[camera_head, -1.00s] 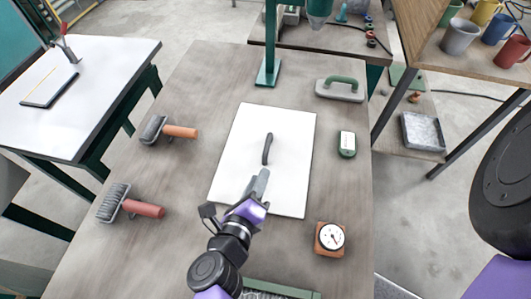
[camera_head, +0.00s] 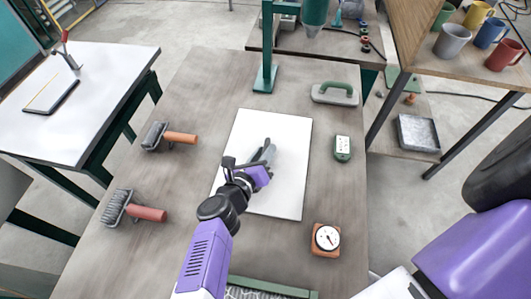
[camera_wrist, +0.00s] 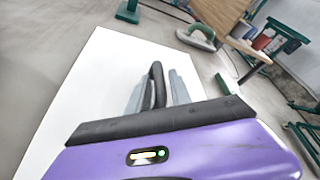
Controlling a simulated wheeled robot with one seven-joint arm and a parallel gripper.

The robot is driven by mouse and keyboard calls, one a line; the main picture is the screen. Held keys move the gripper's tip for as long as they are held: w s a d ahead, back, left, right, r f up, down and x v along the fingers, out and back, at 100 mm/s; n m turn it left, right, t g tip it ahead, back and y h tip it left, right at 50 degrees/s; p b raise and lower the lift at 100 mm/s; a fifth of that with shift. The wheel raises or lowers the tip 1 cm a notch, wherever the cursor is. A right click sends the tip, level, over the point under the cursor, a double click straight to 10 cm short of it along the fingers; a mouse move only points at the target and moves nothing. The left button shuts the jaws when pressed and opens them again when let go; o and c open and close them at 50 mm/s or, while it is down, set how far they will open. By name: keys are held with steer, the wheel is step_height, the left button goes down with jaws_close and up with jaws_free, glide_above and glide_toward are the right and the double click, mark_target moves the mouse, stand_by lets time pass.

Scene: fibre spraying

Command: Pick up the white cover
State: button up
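The white cover (camera_head: 285,185) is a flat white rectangular panel lying on the wooden table, and it fills much of the wrist view (camera_wrist: 95,90). A dark curved handle (camera_wrist: 157,82) stands up at its middle. My gripper (camera_head: 265,153) is over the middle of the cover, at the handle. In the wrist view its two grey fingers (camera_wrist: 158,93) are apart, one on each side of the handle. Small gaps seem to show between fingers and handle. In the head view my gripper mostly hides the handle.
To the right are a green-handled float (camera_head: 336,94), a small green device (camera_head: 342,148) and an orange-framed dial (camera_head: 326,240). A green post (camera_head: 266,75) stands behind.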

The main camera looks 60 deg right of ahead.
steer(key=shift+d+f, duration=0.1)
steer(key=shift+d, duration=0.2)
jaws_close()
stand_by(1.2)
